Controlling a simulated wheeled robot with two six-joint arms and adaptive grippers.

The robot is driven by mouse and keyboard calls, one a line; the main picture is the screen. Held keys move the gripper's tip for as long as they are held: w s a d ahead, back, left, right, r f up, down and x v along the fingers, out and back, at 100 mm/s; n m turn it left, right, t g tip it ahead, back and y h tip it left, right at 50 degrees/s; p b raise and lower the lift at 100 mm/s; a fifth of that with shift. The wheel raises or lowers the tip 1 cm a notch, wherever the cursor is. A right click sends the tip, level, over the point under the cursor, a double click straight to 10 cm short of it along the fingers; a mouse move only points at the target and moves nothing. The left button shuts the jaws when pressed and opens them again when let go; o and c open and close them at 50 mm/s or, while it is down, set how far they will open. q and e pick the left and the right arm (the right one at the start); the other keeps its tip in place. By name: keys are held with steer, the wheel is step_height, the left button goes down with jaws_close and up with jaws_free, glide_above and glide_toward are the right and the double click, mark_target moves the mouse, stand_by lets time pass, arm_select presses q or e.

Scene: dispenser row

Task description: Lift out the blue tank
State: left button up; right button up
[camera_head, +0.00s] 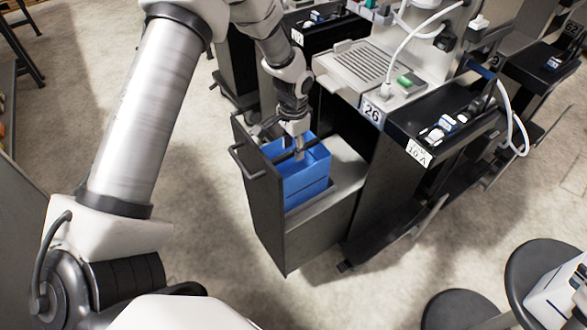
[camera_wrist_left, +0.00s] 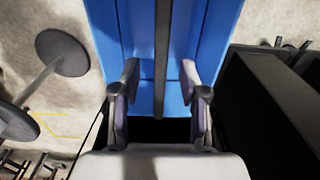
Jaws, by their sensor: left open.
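The blue tank (camera_head: 306,187) stands in an open pulled-out drawer (camera_head: 262,213) under the dispenser numbered 26. My left gripper (camera_head: 300,152) is over the tank's top, at its dark handle bar. In the left wrist view the blue tank (camera_wrist_left: 205,35) fills the upper middle, with the dark bar (camera_wrist_left: 162,60) running down between the two fingers. My left gripper (camera_wrist_left: 160,82) is open there, one finger on each side of the bar, with gaps showing. Whether the fingers touch the tank's blue parts cannot be told. My right gripper is not in view.
The drawer front has a bar handle (camera_head: 238,163) on its left side. The dispenser counter (camera_head: 365,65) and a dark side shelf (camera_head: 430,120) stand close on the right. The floor left of the drawer is clear.

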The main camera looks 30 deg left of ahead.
arm_select(q)
step_height(320, 180, down, 3)
steer(key=shift+w+r, duration=0.1)
steer(key=shift+r, duration=0.1)
steer(key=c, duration=0.3)
jaws_close()
step_height(320, 180, up, 10)
steer(key=shift+r, duration=0.1)
